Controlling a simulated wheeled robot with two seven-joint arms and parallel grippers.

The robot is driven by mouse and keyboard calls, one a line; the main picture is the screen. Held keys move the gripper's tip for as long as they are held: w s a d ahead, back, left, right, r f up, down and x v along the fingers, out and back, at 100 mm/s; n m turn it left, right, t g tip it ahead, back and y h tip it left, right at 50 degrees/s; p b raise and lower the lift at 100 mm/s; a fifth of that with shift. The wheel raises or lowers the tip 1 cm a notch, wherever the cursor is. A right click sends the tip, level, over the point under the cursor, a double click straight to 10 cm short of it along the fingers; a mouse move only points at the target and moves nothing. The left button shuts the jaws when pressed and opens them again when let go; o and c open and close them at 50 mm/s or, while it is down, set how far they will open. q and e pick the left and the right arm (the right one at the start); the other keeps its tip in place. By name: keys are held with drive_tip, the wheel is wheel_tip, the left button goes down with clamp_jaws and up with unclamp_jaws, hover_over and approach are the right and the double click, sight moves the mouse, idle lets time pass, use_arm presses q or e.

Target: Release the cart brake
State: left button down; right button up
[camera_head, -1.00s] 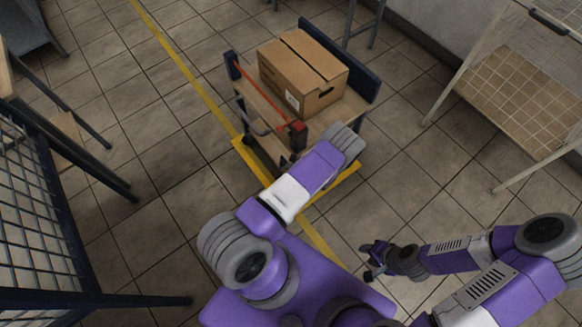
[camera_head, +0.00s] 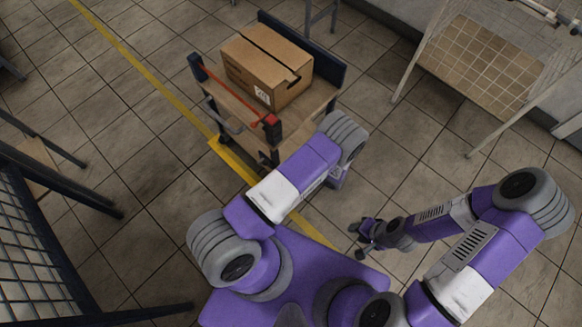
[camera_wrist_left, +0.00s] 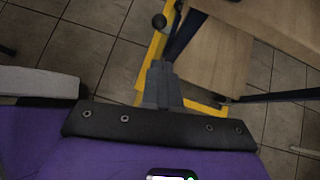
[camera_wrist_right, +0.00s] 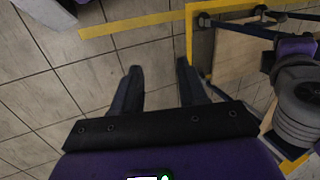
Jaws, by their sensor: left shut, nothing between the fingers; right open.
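The cart (camera_head: 327,93) has a wooden deck, dark blue ends and a red bar (camera_head: 235,92) along its near side. A cardboard box (camera_head: 265,68) sits on it. I cannot make out which part is the brake. My left gripper is hidden below my arm in the head view. In the left wrist view it is shut and empty (camera_wrist_left: 161,68), in front of the cart's wooden panel (camera_wrist_left: 222,58) and the yellow floor marking. My right gripper (camera_head: 362,238) is open and empty, low over the floor, apart from the cart; its fingers also show in the right wrist view (camera_wrist_right: 158,68).
A yellow line (camera_head: 150,80) runs across the tiles and meets a yellow marking (camera_head: 222,150) around the cart's near side. A light-framed rack (camera_head: 480,65) stands at the upper right. A dark mesh frame (camera_head: 30,255) is at the lower left. Tiles right of the cart are clear.

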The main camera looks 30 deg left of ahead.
drive_tip(key=shift+c, duration=0.4)
drive_tip(key=shift+c, duration=1.3)
clamp_jaws()
use_arm(q)
drive_tip(key=s+d+n+g+h, duration=0.3)
drive_tip(key=s+n+h, duration=0.15)
drive_tip(key=s, duration=0.25)
drive_tip(key=s+d+n+g+h, duration=0.3)
drive_tip(key=s+d+n+h, duration=0.15)
drive_tip(key=s, duration=0.25)
wheel_tip(320, 180, up, 7)
drive_tip(key=d+n+t+h, duration=0.2)
drive_tip(key=n+t+h, duration=0.2)
drive_tip(key=n, duration=0.9)
drive_tip(key=shift+w+d+t+h, duration=0.25)
drive_tip(key=shift+d+t+h, duration=0.15)
drive_tip(key=shift+t, duration=0.3)
drive_tip(key=shift+r, duration=0.1)
use_arm(e)
drive_tip(key=shift+d, duration=0.1)
